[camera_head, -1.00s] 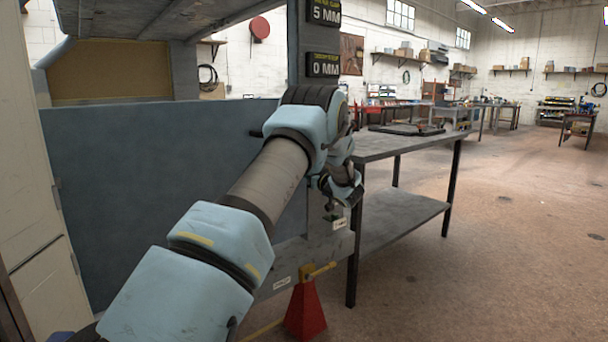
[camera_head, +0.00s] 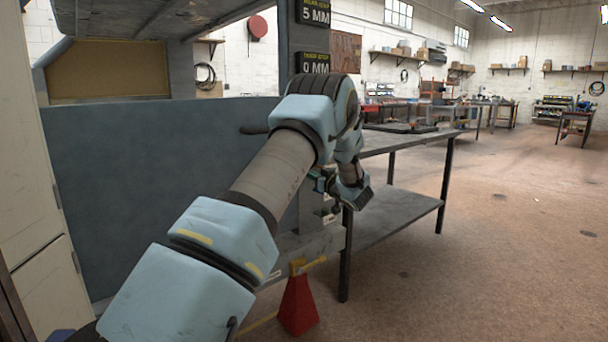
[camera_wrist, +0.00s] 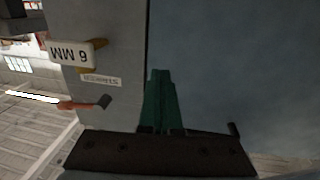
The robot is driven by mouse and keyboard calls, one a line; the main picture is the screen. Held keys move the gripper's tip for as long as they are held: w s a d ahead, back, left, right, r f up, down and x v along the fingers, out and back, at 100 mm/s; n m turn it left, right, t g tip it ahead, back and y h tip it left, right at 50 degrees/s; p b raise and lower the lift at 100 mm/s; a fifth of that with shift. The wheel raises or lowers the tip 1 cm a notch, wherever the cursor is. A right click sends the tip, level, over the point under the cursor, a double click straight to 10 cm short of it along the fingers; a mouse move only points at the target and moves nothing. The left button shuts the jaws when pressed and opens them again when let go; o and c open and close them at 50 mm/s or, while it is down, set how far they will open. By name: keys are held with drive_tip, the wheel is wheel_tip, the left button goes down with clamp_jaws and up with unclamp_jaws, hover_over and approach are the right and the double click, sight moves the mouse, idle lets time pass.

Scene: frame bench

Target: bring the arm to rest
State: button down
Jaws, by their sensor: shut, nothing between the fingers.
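My arm reaches from the lower left over the front of the bench frame in the head view, with its wrist bent down beside a grey post. My gripper (camera_wrist: 160,74) shows in the wrist view as two green fingers pressed together with nothing between them. In the head view its end is small and partly hidden by my wrist. The fingers point along a blue-grey panel (camera_wrist: 230,60), which also fills the left of the head view (camera_head: 130,190). I cannot tell the gap between fingers and panel.
A grey metal table (camera_head: 395,210) with a lower shelf stands right of my wrist. A red stand (camera_head: 297,305) is below my arm. A sign reading 5 MM (camera_head: 316,14) is on the post; a 6 MM tag (camera_wrist: 70,52) appears upside down. Open floor lies at the right.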

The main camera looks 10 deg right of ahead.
drive_tip(key=d+v, duration=0.1)
drive_tip(key=v, duration=0.5)
drive_tip(key=s+a+m+g+h, duration=0.4)
drive_tip(key=a+m+h, duration=0.1)
drive_tip(key=a+h, duration=0.35)
drive_tip(key=s+a+f+g, duration=0.2)
drive_tip(key=s+a+g, duration=0.3)
drive_tip(key=s, duration=0.6)
drive_tip(key=s+a+f+m+g, duration=0.1)
drive_tip(key=s+a+f+g, duration=0.15)
drive_tip(key=s+a, duration=0.6)
drive_tip(key=s+a+f+g, duration=0.2)
drive_tip(key=s+a+g, duration=0.1)
drive_tip(key=s, duration=1)
wheel_tip(320, 180, up, 15)
drive_tip(key=p, duration=1.5)
drive_tip(key=shift+y, duration=0.35)
drive_tip(key=shift+w, duration=0.1)
